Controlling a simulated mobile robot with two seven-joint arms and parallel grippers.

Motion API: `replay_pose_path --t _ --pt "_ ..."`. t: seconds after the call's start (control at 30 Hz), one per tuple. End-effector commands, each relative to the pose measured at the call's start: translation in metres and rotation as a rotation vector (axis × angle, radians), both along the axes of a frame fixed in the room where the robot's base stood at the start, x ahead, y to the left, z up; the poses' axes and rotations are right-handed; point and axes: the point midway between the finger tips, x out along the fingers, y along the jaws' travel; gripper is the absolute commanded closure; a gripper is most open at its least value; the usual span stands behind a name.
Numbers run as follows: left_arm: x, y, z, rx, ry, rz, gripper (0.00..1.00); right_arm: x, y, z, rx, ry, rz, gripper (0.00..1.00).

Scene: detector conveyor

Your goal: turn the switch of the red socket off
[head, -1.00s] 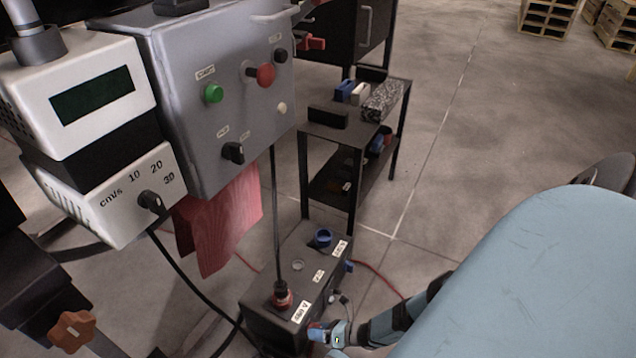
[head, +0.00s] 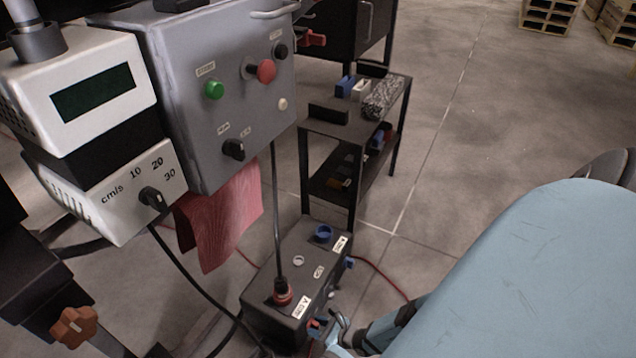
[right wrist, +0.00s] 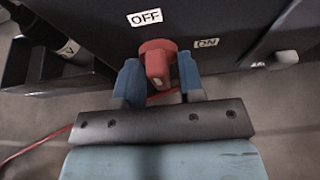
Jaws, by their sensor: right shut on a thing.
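The dark socket box (head: 262,290) stands on the floor. Its red socket (head: 283,298) has a plug and cable in it, beside a white voltage label. The red switch (right wrist: 157,62) is on the box's side, with an OFF label (right wrist: 145,17) at its upper left and an ON label (right wrist: 207,43) at its right. My right gripper (head: 326,328) is at the box's near right side. In the right wrist view its blue fingers (right wrist: 158,78) are shut on the red switch, one on each side. The switch's grip lies between them, roughly upright in that picture. My left gripper is not in view.
A blue socket (head: 322,233) is at the box's far end, with a blue switch (head: 350,263) on the side. A grey control cabinet (head: 215,100) and red cloth (head: 225,220) are above left. A shelf (head: 345,130) stands behind. Floor to the right is open.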

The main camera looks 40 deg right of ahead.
Motion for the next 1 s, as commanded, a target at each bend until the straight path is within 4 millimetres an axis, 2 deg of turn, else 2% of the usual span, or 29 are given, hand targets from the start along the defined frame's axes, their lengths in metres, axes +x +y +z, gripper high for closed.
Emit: replay_pose_path --t 0.57,0.6,0.63,0.87,1.0 --pt "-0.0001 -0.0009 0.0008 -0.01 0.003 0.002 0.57 -0.0013 0.0008 -0.0003 -0.034 -0.01 0.002 0.88" --pt "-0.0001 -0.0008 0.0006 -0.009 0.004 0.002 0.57 -0.0013 0.0008 -0.0003 -0.034 -0.01 0.002 0.6" --pt "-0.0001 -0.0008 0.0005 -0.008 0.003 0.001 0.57 -0.0013 0.0008 -0.0003 -0.034 -0.01 0.002 0.57" --pt "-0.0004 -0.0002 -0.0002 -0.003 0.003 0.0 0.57 -0.0007 0.0004 -0.0001 -0.033 -0.01 0.0 0.57" --pt "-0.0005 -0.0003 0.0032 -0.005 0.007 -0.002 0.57 -0.0069 -0.0019 0.0036 -0.033 -0.009 0.0 0.57"
